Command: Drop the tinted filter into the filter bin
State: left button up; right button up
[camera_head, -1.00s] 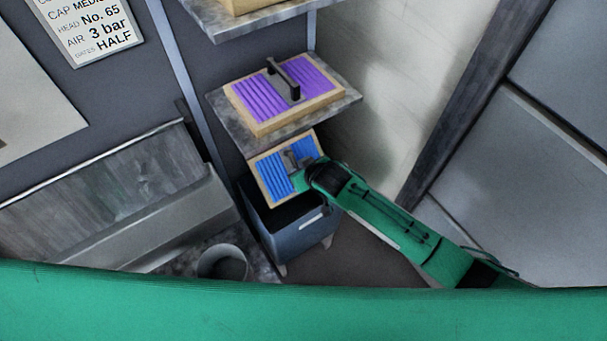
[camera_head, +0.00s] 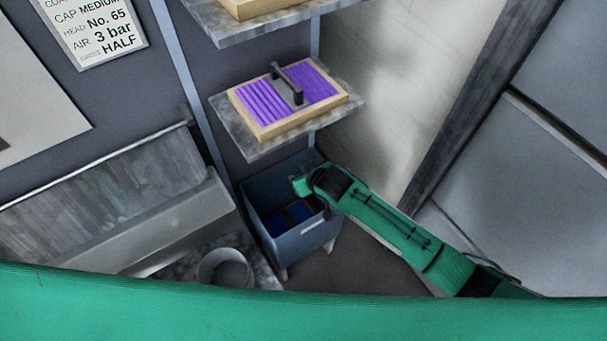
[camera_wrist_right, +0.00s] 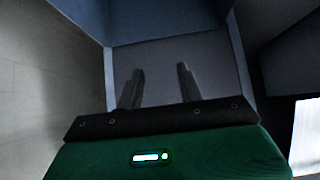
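A blue pleated filter (camera_head: 278,226) lies low inside the blue-grey filter bin (camera_head: 308,241), partly hidden by the bin's front wall and in shadow. My right gripper (camera_head: 299,187) is over the bin's open top, above the filter and apart from it. In the right wrist view its two fingers (camera_wrist_right: 160,73) are spread with nothing between them. A purple pleated filter (camera_head: 264,101) with a wooden frame and dark handle rests on the shelf above the bin. My left gripper is not in view.
The grey shelf (camera_head: 236,133) juts out just above the bin. A higher shelf (camera_head: 222,34) holds another wooden-framed thing. A round grey container (camera_head: 224,268) stands left of the bin, beside a metal trough (camera_head: 190,219). Bare floor lies right of the bin.

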jog(key=v, duration=1.4)
jog(key=shift+f, duration=0.1)
dwell(0.5)
jog(key=w+d+f+m+h, duration=0.15)
jog(key=d+f, duration=0.25)
jog(key=f, duration=0.6)
jog(key=w+d+f+m+h, duration=0.15)
jog(key=d+f, duration=0.25)
jog(key=f, duration=0.5)
jog(key=s+d+f+g, duration=0.1)
jog(key=s+d+f, duration=0.3)
jog(key=f, duration=0.4)
jog(key=s+d+f+g, duration=0.1)
jog(key=s+d+f, duration=0.2)
jog(key=f, duration=0.5)
jog(key=s+d+f+m+g+h, duration=0.1)
jog(key=s+d+f, duration=0.2)
jog(key=s+f, duration=0.35)
jog(key=s+d+f+g+h, duration=0.1)
jog(key=s+d+f, duration=0.2)
jog(key=s+f, duration=0.35)
jog(key=s+d+f+g, duration=0.1)
jog(key=s+f, duration=0.2)
jog(key=s, duration=0.9)
jog(key=s+d+f+g, duration=0.1)
jog(key=s+d+f, duration=0.1)
jog(key=s, duration=1)
jog(key=shift+f+m, duration=0.4)
jog(key=shift+f, duration=0.05)
